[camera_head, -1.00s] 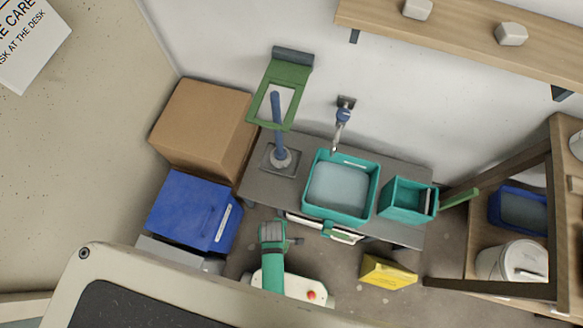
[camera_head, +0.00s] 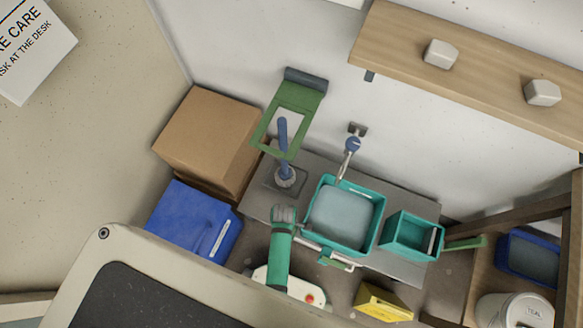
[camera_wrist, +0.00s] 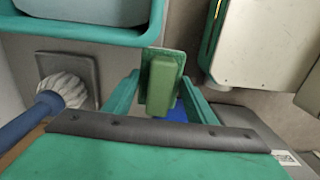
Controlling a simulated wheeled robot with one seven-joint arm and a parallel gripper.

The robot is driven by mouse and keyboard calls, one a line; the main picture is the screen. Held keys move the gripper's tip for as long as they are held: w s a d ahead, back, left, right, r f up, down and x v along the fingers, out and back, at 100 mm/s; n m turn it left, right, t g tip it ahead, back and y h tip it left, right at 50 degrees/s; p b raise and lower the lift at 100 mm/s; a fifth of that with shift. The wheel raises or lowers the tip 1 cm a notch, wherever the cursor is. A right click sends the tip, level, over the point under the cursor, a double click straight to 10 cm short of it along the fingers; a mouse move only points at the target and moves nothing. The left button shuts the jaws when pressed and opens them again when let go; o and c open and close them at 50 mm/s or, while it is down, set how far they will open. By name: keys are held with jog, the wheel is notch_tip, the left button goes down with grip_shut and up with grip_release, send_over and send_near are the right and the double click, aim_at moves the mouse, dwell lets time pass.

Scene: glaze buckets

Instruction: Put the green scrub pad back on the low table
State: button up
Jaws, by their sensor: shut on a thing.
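The green scrub pad (camera_wrist: 160,85) is held between the teal fingers of my gripper (camera_wrist: 158,92) in the wrist view. My gripper is shut on it. Whether the pad touches the tabletop cannot be told. The large teal tub (camera_head: 376,226) holds pale grey-blue liquid; its rim also shows at the top of the wrist view (camera_wrist: 85,33).
A smaller teal bucket (camera_head: 396,251) stands right of the tub. A blue-handled brush (camera_head: 283,135) stands on a grey square at the table's left. A cardboard box (camera_head: 208,135) and a blue bin (camera_head: 190,222) are at left, a yellow box (camera_head: 382,302) in front, a wooden shelf (camera_head: 480,75) above.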

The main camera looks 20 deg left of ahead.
jog(key=w+f, duration=0.6)
jog(key=w, duration=0.1)
jog(key=shift+a+f, duration=0.15)
jog(key=shift+f, duration=0.25)
jog(key=shift+w+f, duration=0.1)
jog(key=shift+f, duration=1.5)
jog(key=o, duration=1)
jog(key=shift+f, duration=0.1)
jog(key=shift+o, duration=0.2)
notch_tip(320, 180, up, 12)
